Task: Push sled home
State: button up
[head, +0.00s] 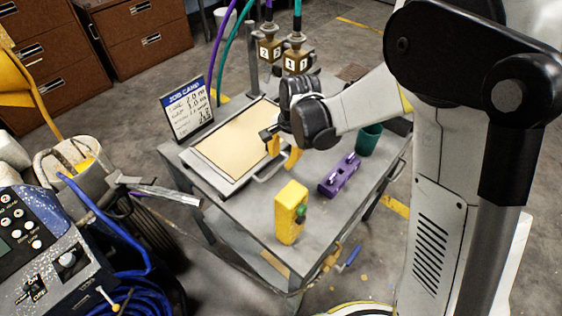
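The sled appears to be the flat grey tray (237,187) with a cream sheet (240,140) on it, lying on the grey metal table (259,217). A grey bar handle (270,174) sticks out from its right side. My gripper (283,153) is over the tray's right edge, close to the handle. Its two yellow fingertips are apart, with nothing seen between them. I cannot tell whether a finger touches the tray or handle. My gripper's dark body hides part of the tray's far right side.
A job card (187,108) and two brass-coloured blocks (283,55) stand behind.

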notch_tip(320, 180, up, 9)
jog(key=s+d, duration=0.1)
jog(key=shift+s+d+f, duration=0.1)
jog(key=shift+f, duration=0.05)
dwell(0.3)
jog(key=s+d+r+n+t, duration=0.2)
jog(key=s+d+r+n, duration=0.2)
jog(key=s+d, duration=0.2)
jog(key=s+d+r+n+t+h, duration=0.1)
jog(key=s+d+r+n+t, duration=0.2)
jog(key=s+d, duration=0.4)
jog(key=s+r+n, duration=0.1)
jog(key=s, duration=0.3)
jog(key=shift+d+r+n+t+h, duration=0.2)
jog(key=shift+n+t+h, duration=0.1)
jog(key=shift+n, duration=0.1)
jog(key=shift+s+d, duration=0.1)
jog(key=shift+s, duration=0.05)
